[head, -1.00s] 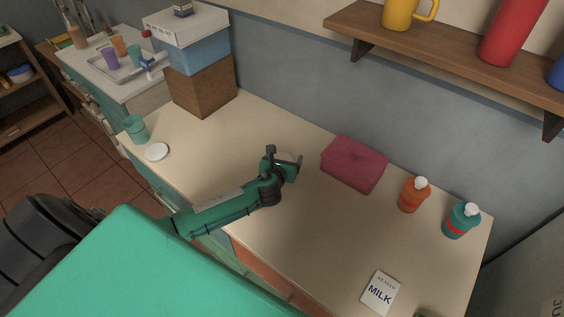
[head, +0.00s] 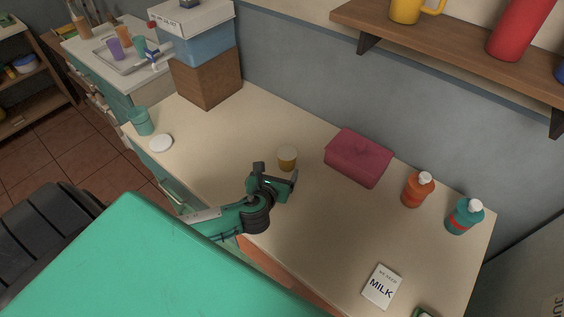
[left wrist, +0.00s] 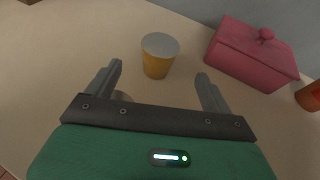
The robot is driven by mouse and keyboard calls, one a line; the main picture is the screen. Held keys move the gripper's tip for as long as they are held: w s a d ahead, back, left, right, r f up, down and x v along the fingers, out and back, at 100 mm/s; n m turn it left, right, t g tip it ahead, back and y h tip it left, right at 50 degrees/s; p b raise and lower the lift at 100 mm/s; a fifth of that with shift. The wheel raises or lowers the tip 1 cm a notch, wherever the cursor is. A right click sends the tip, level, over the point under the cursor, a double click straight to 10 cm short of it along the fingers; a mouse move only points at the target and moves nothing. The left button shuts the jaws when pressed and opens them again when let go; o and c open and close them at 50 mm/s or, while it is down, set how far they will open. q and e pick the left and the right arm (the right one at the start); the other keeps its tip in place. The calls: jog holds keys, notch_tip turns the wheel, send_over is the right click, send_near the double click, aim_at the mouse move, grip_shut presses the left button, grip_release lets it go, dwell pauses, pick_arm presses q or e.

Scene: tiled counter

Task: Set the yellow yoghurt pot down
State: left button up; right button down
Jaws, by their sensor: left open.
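The yellow yoghurt pot (head: 287,158) stands upright on the counter, to the left of the pink-red covered box. In the left wrist view the pot (left wrist: 158,58) shows a pale top and lies beyond the fingertips, apart from both fingers. My left gripper (head: 277,177) is open and empty, a little in front of the pot in the head view; its spread fingers also show in the left wrist view (left wrist: 160,80). My right gripper is not in view.
The pink-red box (head: 358,157) is right of the pot. A white lid (head: 161,143) and teal cup (head: 141,121) are left.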

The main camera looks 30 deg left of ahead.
aim_at(285, 158)
pick_arm(q)
jog(key=p+x, duration=0.1)
jog(key=x, duration=0.2)
jog(key=p+x, duration=0.2)
jog(key=x, duration=0.1)
jog(key=shift+a+f, duration=0.1)
jog(key=shift+f, duration=0.2)
jog(key=shift+p+x, duration=0.9)
jog(key=shift+x, duration=1.4)
jog(key=shift+w, duration=0.45)
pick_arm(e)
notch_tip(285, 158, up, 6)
pick_arm(q)
jog(key=c, duration=1.2)
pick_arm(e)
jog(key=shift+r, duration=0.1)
pick_arm(q)
jog(key=shift+c, duration=0.2)
